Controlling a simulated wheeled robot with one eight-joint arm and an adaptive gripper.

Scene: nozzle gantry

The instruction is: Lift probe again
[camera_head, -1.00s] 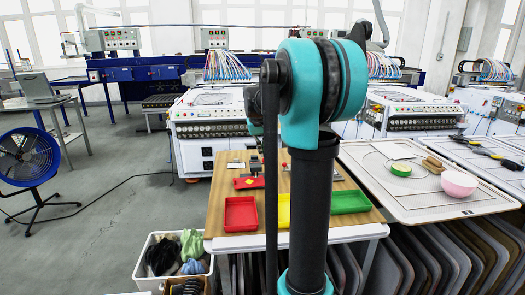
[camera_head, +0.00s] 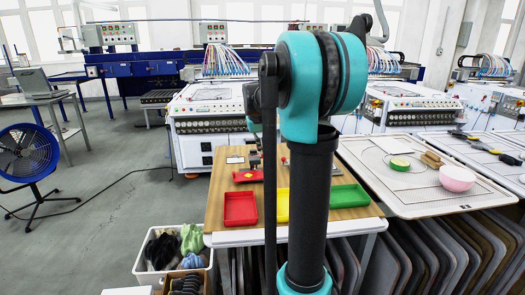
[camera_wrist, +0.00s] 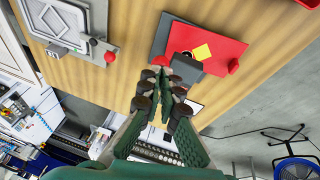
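In the wrist view, the two green fingers of my gripper (camera_wrist: 162,92) point at the wooden table (camera_wrist: 140,45) with their dark pads close together. Whether anything is between them cannot be made out. Just beyond the tips is a dark grey block (camera_wrist: 190,72) beside a red plate (camera_wrist: 208,48) with a yellow square on it. A grey fixture with a red knob (camera_wrist: 108,57) lies to the left. No probe can be clearly identified. In the head view, my arm covers the table's middle, and my gripper is hidden. The red plate (camera_head: 247,176) shows left of my arm.
On the table are a red tray (camera_head: 240,223), a partly hidden yellow tray (camera_head: 282,217) and a green tray (camera_head: 350,207). Right of it, a pale board (camera_head: 400,205) carries a pink bowl (camera_head: 457,179). A white bin (camera_head: 145,270) stands front left. Open floor lies left.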

